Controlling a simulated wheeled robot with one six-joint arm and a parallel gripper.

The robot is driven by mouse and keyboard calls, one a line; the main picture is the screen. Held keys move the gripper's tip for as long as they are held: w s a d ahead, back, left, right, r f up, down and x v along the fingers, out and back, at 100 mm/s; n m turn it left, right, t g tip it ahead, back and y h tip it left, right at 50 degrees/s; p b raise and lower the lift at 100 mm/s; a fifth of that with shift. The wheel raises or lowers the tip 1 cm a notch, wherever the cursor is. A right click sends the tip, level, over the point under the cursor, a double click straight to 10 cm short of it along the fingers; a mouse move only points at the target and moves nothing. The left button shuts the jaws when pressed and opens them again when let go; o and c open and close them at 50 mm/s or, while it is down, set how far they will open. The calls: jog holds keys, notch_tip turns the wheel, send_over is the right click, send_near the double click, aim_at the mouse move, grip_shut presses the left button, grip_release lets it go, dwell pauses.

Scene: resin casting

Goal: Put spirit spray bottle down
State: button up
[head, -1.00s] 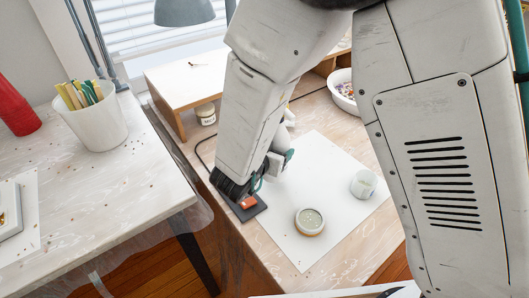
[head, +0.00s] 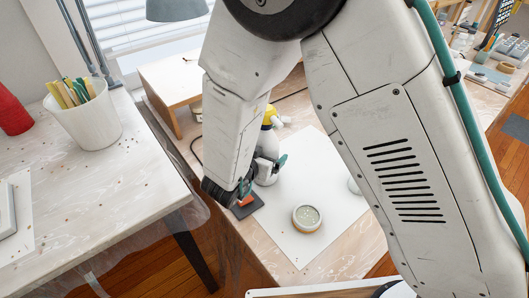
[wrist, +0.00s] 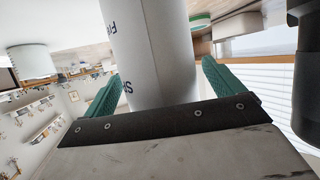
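The spirit spray bottle (head: 269,143) has a white body and a yellow top. It looks upright at the left edge of the white sheet, partly hidden behind my forearm; its base is hard to see. In the wrist view its white lettered body (wrist: 150,55) stands between the two green fingers. My gripper (head: 264,174) is around the bottle, low over the table. In the wrist view my gripper (wrist: 161,66) looks open, with narrow gaps between the fingers and the bottle on both sides.
A round mould or tin (head: 307,218) sits on the white sheet (head: 310,160). A cup (head: 354,186) is half hidden behind my arm. A white bucket of sticks (head: 88,117) stands on the left table.

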jog(key=shift+s+r, duration=0.1)
jog(key=shift+r, duration=0.15)
jog(key=v, duration=1.1)
jog(key=shift+s+a, duration=0.3)
